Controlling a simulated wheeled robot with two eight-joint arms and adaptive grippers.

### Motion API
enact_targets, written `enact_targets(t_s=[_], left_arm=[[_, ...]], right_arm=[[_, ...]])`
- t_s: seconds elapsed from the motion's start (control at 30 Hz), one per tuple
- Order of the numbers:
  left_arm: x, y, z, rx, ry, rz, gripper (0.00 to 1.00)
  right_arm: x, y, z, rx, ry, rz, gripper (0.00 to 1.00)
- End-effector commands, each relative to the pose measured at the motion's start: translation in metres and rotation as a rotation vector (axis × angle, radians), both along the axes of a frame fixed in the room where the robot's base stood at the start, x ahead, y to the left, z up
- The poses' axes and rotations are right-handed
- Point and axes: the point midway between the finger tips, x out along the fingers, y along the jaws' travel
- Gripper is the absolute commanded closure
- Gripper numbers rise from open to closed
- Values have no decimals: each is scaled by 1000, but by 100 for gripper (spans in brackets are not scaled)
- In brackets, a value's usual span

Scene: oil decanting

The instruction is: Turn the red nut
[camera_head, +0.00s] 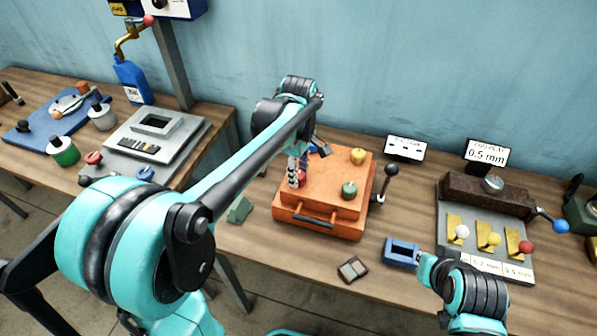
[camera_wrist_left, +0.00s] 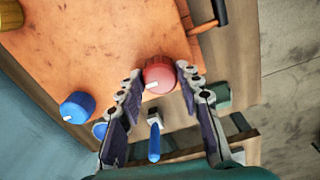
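The red nut (camera_head: 301,179) is on the left part of the top of the orange box (camera_head: 322,188), partly hidden by my left gripper in the head view. In the left wrist view the red nut (camera_wrist_left: 160,75) has a white mark on its side. My left gripper (camera_wrist_left: 159,72) is open, with one fingertip on each side of the nut. I cannot tell whether the fingertips touch it. In the head view the left gripper (camera_head: 296,172) points down at the nut.
The box top also carries a yellow nut (camera_head: 358,156), a green nut (camera_head: 349,190) and a blue nut (camera_wrist_left: 77,107). A black-knobbed lever (camera_head: 391,170) stands at the box's right. A blue frame (camera_head: 401,252) and a small dark block (camera_head: 352,269) lie in front.

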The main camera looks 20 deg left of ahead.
Motion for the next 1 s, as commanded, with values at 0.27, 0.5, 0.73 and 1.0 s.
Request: enact_targets(t_s=[0.27, 0.5, 0.73, 1.0], left_arm=[[0, 0, 0, 0, 0, -14, 94], [0, 0, 2, 0, 0, -105, 94], [0, 0, 2, 0, 0, -288, 94], [0, 0, 2, 0, 0, -545, 94]], right_arm=[[0, 0, 1, 0, 0, 0, 100], [0, 0, 9, 0, 0, 0, 100], [0, 0, 21, 0, 0, 0, 100], [0, 0, 34, 0, 0, 0, 100]])
